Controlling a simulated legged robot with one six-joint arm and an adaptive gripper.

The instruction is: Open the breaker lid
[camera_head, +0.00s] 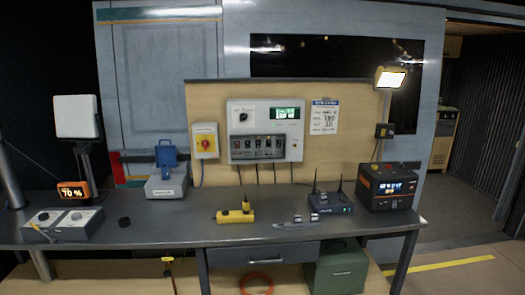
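A light grey electrical panel (240,113) is mounted on the tan backboard above the bench. It has a dial at upper left and a green lit display (286,113) at upper right. A row of dark breaker switches (258,147) runs along its lower half, one with a red mark. A clear lid over this row cannot be made out at this size, so I cannot tell whether it is open or shut. My gripper is not in view.
The dark bench (285,205) holds a yellow handheld device (235,216), a blue router (330,203), a black power unit (389,188) and a grey-blue case (166,186). A yellow box with a red rotary switch (205,141) is left of the panel. A lit lamp (391,77) is at right.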

